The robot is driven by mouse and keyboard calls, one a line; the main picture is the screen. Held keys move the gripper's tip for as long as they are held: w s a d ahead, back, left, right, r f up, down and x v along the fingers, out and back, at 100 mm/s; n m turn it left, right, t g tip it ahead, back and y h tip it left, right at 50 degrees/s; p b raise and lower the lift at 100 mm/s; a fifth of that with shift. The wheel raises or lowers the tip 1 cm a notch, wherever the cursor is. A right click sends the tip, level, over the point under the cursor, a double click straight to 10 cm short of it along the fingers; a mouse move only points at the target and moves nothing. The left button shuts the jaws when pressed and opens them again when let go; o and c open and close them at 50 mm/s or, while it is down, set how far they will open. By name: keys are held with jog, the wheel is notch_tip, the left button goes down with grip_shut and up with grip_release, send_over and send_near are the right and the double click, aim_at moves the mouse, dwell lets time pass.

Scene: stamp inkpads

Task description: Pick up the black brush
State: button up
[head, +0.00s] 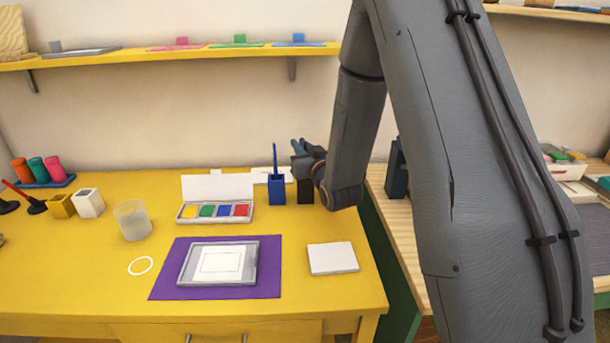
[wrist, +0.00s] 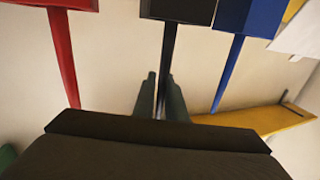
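The black brush (wrist: 168,50) stands in a black holder (wrist: 178,10) in the wrist view, which looks upside down, so the handle points down in the picture. My gripper (wrist: 161,78) has its two fingers on either side of the black handle. Narrow gaps show beside the handle, so the fingers look open around it. In the head view my gripper (head: 300,148) is just above the black holder (head: 305,190). The brush itself cannot be made out there, behind or within my gripper.
A blue brush (head: 275,160) stands in a blue holder (head: 277,190) close left of the black holder. A red brush (wrist: 65,50) flanks the other side in the wrist view. A paint set (head: 216,214) is farther left on the yellow table (head: 325,285). A shelf (head: 180,57) runs above.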

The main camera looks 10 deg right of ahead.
grip_shut()
jog(key=shift+r, duration=0.1)
notch_tip(320, 180, up, 10)
dwell(0.7)
dwell(1.0)
